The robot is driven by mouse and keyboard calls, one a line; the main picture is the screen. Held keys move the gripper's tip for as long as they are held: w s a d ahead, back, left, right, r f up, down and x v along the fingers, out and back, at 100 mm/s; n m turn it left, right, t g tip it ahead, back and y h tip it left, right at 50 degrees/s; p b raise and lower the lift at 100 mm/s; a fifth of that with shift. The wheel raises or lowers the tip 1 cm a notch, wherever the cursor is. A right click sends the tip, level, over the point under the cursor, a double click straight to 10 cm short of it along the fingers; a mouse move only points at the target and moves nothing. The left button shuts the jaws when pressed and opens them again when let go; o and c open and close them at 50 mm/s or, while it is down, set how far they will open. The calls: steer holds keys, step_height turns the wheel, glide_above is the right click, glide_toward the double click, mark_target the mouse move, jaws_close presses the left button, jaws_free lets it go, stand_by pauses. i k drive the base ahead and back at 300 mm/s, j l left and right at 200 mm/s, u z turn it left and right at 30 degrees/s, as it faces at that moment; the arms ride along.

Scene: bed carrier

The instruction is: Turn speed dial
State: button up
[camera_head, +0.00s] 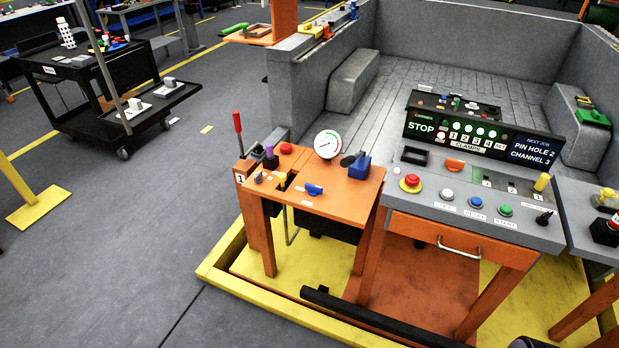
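No control in view carries a readable speed label, so I cannot tell for certain which one is the speed dial. An orange knob (455,164) sits on the upper left of the grey console (422,205). A blue knob (313,189) sits near the front edge of the orange side table (340,204), below a round white gauge (327,144). My gripper is not in view.
The console also holds a red button (411,181), white, blue and green buttons, and a yellow-topped lever (542,182). A red-handled lever (238,132) stands at the side table's left. A black cart (85,85) stands back left.

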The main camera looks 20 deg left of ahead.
mark_target(257, 178)
steer(key=i+j, duration=0.15)
steer(key=j, duration=0.25)
steer(key=i+j+u, duration=0.1)
steer(key=j, duration=0.35)
steer(key=i+j+u, duration=0.1)
steer(key=j, duration=0.3)
steer(key=i+j, duration=0.3)
steer(key=i+j+u, duration=0.1)
steer(key=j, duration=0.4)
steer(key=i+j, duration=0.3)
steer(key=k+j+u, duration=0.05)
steer(key=j, duration=0.05)
